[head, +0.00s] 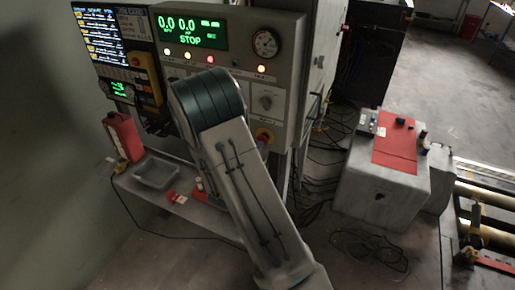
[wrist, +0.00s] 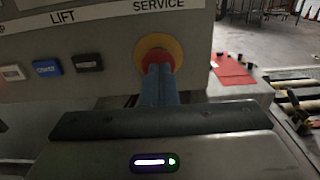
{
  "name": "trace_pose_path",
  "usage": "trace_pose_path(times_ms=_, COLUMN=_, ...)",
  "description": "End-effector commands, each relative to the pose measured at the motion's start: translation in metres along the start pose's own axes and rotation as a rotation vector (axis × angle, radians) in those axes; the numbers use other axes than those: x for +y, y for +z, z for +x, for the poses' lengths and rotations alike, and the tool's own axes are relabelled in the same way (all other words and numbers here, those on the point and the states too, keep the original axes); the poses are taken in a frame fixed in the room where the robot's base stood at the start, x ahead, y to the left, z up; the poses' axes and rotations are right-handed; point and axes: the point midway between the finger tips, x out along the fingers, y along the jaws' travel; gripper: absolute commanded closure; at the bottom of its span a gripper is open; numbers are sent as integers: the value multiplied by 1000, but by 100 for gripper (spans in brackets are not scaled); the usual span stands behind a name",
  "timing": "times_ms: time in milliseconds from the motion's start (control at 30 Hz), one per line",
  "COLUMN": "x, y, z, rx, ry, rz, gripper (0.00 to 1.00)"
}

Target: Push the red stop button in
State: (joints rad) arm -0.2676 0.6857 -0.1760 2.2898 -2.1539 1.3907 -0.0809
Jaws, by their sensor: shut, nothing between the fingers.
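The red stop button (wrist: 156,56) sits in a round yellow surround on the grey panel, below the SERVICE label in the wrist view. In the head view the stop button (head: 263,136) shows at the panel's lower right, partly covered by my arm. My gripper (wrist: 158,70) is shut and empty, its blue fingers pointing at the button and overlapping its lower part. I cannot tell whether the fingertips touch it. My fingers are hidden behind my arm in the head view.
The control panel (head: 283,78) has a lit display reading STOP, a gauge and indicator lights. Blue and black buttons (wrist: 47,68) sit left of the stop button. A grey box with a red mat (head: 397,148) stands to the right. Cables (head: 318,165) lie on the floor between.

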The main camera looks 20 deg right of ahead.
Motion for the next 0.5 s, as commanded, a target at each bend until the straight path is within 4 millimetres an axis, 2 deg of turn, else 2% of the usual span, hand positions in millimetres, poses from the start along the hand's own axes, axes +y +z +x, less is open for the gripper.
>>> trace_pose_path(times_ms=100, x=7, y=-4, z=-29, rx=6, ry=13, rz=0, gripper=100)
trace_pose_path(times_ms=300, x=6, y=-5, z=-78, rx=8, ry=14, rz=-2, gripper=100)
trace_pose_path(times_ms=500, x=5, y=-4, z=-109, rx=9, ry=11, rz=-2, gripper=100)
